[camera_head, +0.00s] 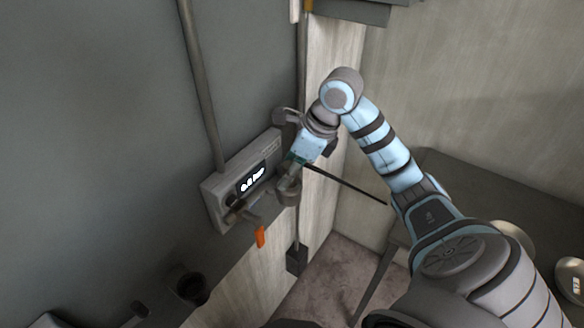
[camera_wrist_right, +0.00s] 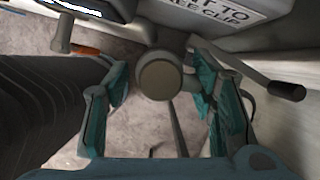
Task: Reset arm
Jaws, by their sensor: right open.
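My right gripper (camera_head: 291,172) is in front of a grey wall box (camera_head: 213,190) with a lit display (camera_head: 252,180). In the right wrist view the gripper (camera_wrist_right: 162,92) is open, with teal pads on both sides of a round grey knob (camera_wrist_right: 158,75). The knob lies between the fingers as seen from the wrist; I cannot tell whether they touch it. My right arm bends down to the box from the right. My left gripper is not in view.
An orange-ended handle (camera_head: 260,236) hangs under the box, and a dark-tipped lever (camera_wrist_right: 285,90) is right of the fingers. A pipe (camera_head: 203,80) runs up the wall. A dark table (camera_head: 470,185) stands at the right. Open floor (camera_head: 325,275) lies below.

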